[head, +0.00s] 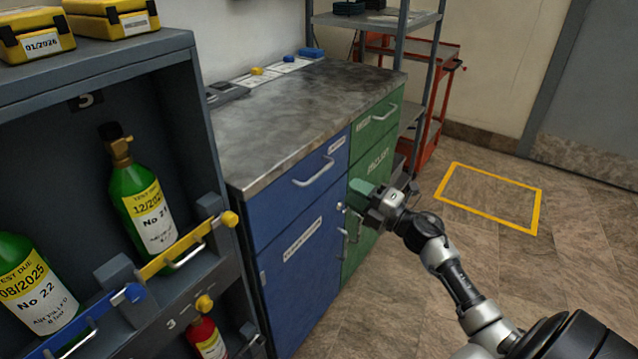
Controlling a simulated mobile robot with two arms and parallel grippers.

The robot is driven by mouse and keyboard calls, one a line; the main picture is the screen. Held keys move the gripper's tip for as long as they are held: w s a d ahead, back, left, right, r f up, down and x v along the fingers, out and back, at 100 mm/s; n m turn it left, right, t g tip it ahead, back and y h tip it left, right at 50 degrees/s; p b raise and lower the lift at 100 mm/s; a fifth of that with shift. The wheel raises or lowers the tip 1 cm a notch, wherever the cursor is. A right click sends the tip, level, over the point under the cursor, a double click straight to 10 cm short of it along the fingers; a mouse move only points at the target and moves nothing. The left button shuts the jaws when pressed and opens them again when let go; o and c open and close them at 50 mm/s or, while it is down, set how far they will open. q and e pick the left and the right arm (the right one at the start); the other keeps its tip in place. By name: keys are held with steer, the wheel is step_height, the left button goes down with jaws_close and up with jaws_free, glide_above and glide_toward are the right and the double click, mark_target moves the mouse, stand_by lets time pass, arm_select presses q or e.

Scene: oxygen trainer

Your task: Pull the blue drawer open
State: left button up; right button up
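The blue drawer (290,197) is the upper blue front of the cabinet under the metal worktop. It looks flush with the cabinet, so it appears shut. Its silver bar handle (314,173) is bare, with nothing touching it. My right gripper (363,197) is in front of the green half of the cabinet, to the right of and a little lower than that handle, apart from it. Its fingers point toward the cabinet and partly blend with the green front, so their opening is unclear. My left gripper is out of view.
A blue door (305,265) is below the drawer. A green drawer (376,125) with its own handle is to the right. A rack with gas bottles (143,205) stands close at left. A red trolley (436,95) is behind. The floor at right, with a yellow outline (538,213), is clear.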

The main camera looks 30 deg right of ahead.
mark_target(320, 171)
steer(key=x, duration=1)
steer(key=shift+c, duration=0.5)
jaws_close()
steer(key=shift+s, duration=0.1)
